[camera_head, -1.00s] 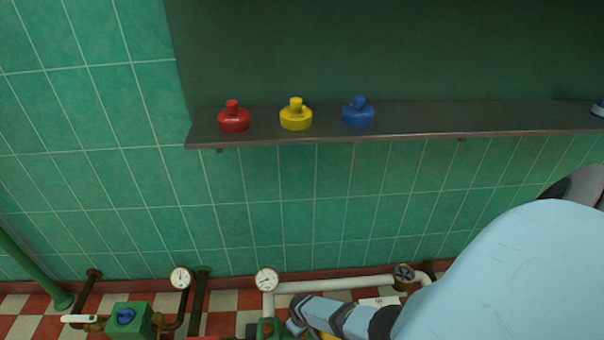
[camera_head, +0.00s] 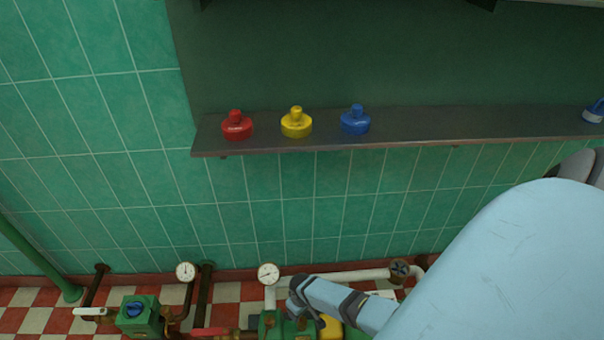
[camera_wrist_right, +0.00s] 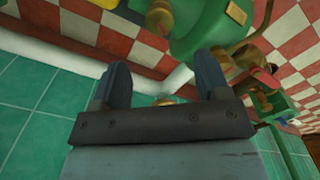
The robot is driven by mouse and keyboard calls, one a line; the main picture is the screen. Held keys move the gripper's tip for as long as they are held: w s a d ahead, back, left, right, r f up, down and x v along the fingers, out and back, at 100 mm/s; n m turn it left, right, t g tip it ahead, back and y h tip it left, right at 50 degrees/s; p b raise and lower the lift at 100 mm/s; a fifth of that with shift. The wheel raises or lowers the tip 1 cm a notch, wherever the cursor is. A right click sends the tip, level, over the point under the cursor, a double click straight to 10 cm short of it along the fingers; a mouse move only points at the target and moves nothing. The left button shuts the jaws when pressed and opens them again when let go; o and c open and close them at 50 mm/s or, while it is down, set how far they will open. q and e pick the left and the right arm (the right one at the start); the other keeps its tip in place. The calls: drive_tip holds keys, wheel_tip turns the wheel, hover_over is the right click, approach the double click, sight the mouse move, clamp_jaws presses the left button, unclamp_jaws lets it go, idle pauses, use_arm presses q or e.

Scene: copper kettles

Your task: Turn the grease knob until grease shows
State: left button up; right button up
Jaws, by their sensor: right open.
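My right arm comes in from the right in the head view, with its gripper (camera_head: 297,298) over a green machine (camera_head: 268,324) on the floor by the wall. In the right wrist view the gripper (camera_wrist_right: 162,72) is open, with nothing between its two fingers. The green machine (camera_wrist_right: 200,28) lies just beyond the fingertips there, with a round brass fitting (camera_wrist_right: 159,17) on its left side. I cannot tell whether this fitting is the grease knob. No grease can be made out. My left gripper is not in view.
White pipe (camera_head: 345,275) runs along the wall foot, with a round gauge (camera_head: 268,273) and a valve wheel (camera_head: 399,268). Another green valve block (camera_head: 140,316) stands left. A shelf (camera_head: 430,125) above holds red (camera_head: 237,126), yellow (camera_head: 296,123) and blue (camera_head: 355,120) containers.

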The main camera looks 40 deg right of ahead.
drive_tip(key=shift+r+p, duration=0.55)
drive_tip(key=shift+r, duration=1.35)
drive_tip(key=shift+s, duration=0.15)
